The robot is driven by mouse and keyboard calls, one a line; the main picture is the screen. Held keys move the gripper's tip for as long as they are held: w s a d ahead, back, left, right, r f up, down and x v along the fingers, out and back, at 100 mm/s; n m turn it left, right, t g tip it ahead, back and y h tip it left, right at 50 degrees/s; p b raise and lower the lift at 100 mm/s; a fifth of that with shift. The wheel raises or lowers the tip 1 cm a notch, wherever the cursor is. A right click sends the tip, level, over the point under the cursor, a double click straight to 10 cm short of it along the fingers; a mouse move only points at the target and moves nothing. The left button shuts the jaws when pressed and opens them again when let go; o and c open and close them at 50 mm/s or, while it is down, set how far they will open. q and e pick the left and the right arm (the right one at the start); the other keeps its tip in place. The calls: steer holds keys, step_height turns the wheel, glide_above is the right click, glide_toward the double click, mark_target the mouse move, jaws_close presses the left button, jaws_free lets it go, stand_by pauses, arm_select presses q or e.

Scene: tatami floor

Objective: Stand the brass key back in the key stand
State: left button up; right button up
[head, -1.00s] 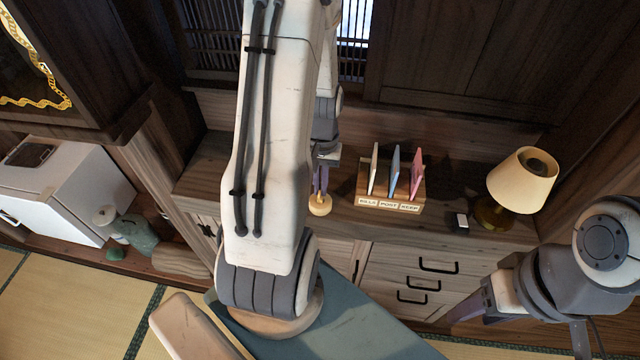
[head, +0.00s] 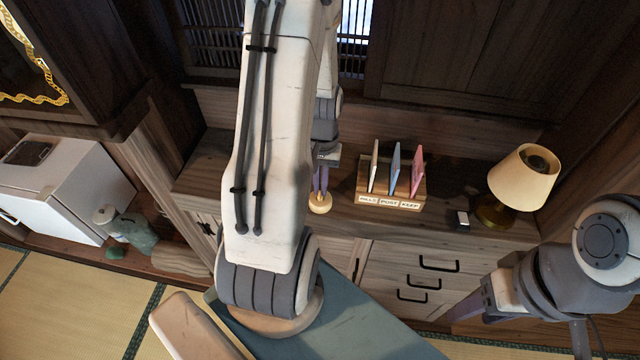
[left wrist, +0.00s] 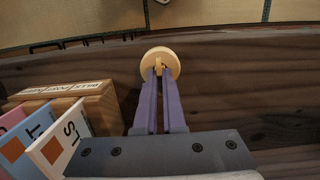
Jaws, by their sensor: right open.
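My left gripper (head: 320,188) points down over the cabinet top, its two purple fingers close together. In the left wrist view its fingertips (left wrist: 159,72) close on a small yellow piece, the brass key (left wrist: 159,65), of which little shows. The key stand, a round pale-yellow disc (left wrist: 172,58), is directly beneath the key; it also shows in the head view (head: 320,204). The key looks upright over the disc; whether it is seated there cannot be told. My right gripper (head: 484,304) is open and empty at the lower right, in front of the drawers.
A wooden letter rack (head: 393,202) with several upright cards stands close to the right of the stand. Farther right are a small black-and-white box (head: 462,220) and a lamp (head: 522,178). A green figure (head: 130,228) sits at the left beside a white box (head: 65,190).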

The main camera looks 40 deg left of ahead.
arm_select(q)
steer(key=o, duration=0.4)
steer(key=shift+o, duration=0.2)
step_height(320, 180, up, 10)
steer(key=b, duration=0.1)
steer(key=d+r+m+b, duration=0.2)
steer(key=d+m, duration=0.5)
steer(key=d, duration=1.1)
steer(key=s+d+m+t, duration=0.1)
steer(key=s+d+m, duration=0.5)
steer(key=s+d, duration=0.4)
steer(key=shift+s+r+m, duration=0.3)
steer(key=shift+s, duration=0.5)
